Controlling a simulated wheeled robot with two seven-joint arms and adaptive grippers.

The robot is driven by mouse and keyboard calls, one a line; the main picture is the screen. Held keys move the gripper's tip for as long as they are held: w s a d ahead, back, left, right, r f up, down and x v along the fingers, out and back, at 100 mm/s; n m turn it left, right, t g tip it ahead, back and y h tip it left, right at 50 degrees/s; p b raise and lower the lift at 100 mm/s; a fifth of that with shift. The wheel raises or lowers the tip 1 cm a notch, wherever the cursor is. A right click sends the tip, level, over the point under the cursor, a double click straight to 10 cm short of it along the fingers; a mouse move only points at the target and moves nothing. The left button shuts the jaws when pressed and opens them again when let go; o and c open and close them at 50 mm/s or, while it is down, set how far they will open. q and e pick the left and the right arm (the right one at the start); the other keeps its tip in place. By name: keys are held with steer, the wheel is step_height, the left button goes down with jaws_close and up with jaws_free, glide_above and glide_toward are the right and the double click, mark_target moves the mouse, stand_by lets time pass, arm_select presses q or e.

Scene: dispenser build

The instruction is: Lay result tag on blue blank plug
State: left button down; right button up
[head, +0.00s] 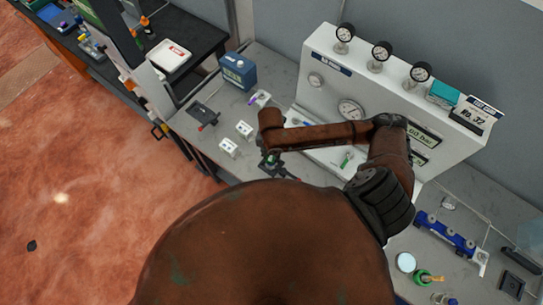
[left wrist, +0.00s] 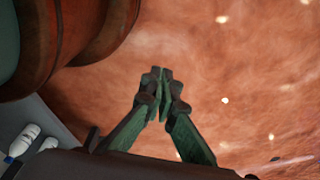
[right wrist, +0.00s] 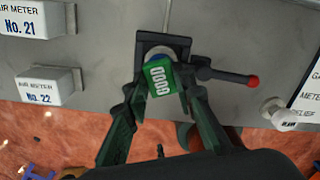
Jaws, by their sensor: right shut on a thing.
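My right gripper (right wrist: 161,93) is shut on a green tag with white digits, the result tag (right wrist: 160,77). It holds the tag over a dark square fixture (right wrist: 205,47) with a red-tipped lever. A round silvery rim shows just behind the tag; I cannot tell whether the tag touches it. In the head view, the right gripper (head: 272,163) is near the bench's front edge, partly hidden by my arm. My left gripper (left wrist: 163,82) is shut and empty above the reddish floor, outside the head view.
White air meter boxes No. 21 (right wrist: 38,18) and No. 22 (right wrist: 45,87) stand left of the fixture. A white knob (right wrist: 282,116) and a sign (right wrist: 308,88) are at right. A gauge panel (head: 330,65) stands at the back; a blue box (head: 239,71) is on the bench.

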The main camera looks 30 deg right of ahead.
mark_target(271, 158)
steer(key=shift+f, duration=0.1)
steer(key=o, duration=1)
steer(key=shift+s, duration=0.1)
step_height(271, 158, up, 12)
steer(key=shift+r+b, duration=0.15)
steer(key=shift+b, duration=0.35)
